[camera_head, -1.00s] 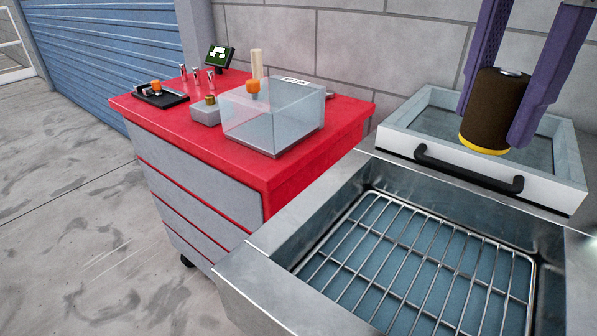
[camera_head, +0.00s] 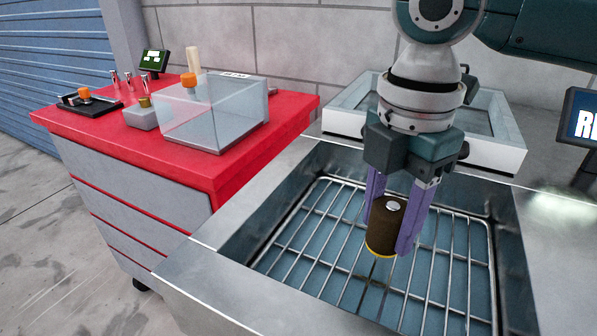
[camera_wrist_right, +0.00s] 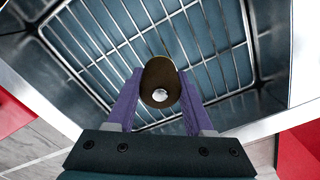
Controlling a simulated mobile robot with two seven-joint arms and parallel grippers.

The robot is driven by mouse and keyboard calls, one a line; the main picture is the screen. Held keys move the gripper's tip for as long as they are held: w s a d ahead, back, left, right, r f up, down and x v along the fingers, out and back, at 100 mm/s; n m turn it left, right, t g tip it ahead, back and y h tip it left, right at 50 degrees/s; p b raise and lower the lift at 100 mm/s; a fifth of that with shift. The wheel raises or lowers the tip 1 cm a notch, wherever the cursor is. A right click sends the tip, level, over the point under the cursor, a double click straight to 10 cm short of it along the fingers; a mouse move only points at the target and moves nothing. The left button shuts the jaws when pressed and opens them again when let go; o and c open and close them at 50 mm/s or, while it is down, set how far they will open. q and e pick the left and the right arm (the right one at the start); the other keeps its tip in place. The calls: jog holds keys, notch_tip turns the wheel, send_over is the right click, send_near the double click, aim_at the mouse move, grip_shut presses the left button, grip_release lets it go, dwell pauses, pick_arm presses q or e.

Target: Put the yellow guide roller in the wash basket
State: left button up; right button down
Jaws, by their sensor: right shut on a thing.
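The guide roller (camera_head: 385,226) is a dark brown cylinder with a yellow bottom rim and a light metal spot on its top end. My right gripper (camera_head: 395,222) is shut on it, one purple finger on each side, and holds it roughly upright. In the right wrist view the roller (camera_wrist_right: 160,84) sits between the fingertips of the gripper (camera_wrist_right: 160,90). A wire rack (camera_head: 290,262) lies in the steel basin under the roller, and the roller appears to be above it. Nothing in view is clearly labelled as the wash basket. My left gripper is not in view.
The steel basin's rim (camera_head: 215,270) surrounds the rack. A tray with a pale frame (camera_head: 500,152) stands behind the basin. A red-topped cabinet (camera_head: 190,165) at left carries a clear box (camera_head: 215,120), a small screen (camera_head: 154,61) and small parts. A display (camera_head: 583,115) stands at right.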

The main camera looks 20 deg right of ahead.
aim_at(392, 207)
notch_tip(392, 207, down, 2)
jog(key=shift+f, duration=0.1)
jog(key=shift+c, duration=1.4)
grip_release()
jog(key=shift+f, duration=0.1)
notch_tip(392, 207, up, 12)
jog(key=shift+f+p, duration=0.25)
jog(key=shift+p, duration=0.95)
jog(key=shift+r, duration=0.45)
